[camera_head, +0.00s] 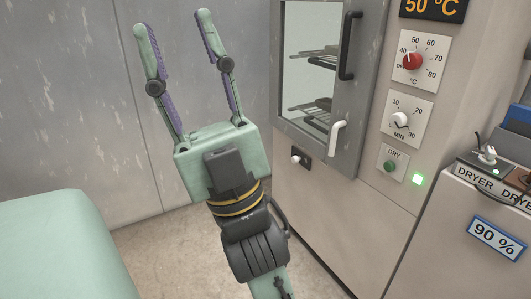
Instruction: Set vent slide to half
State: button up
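My gripper (172,22) is open and empty. Its two pale green fingers with purple pads point up, in front of the grey wall panels and to the left of the dryer cabinet (365,215). A small dark fitting with a pale knob (297,159) sits on the cabinet front below the glass door. It may be the vent slide, but it is too small to read any marks or its setting. My gripper is apart from it, and nothing covers it.
The glass door (315,60) looks shut, with a black handle (348,45) and white lever (336,138). A red temperature dial (412,61), minutes dial (401,120) and green DRY button (390,167) sit right. A pale green surface (60,250) fills the lower left.

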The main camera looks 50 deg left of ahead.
aim_at(297, 159)
jog(key=u, duration=1.2)
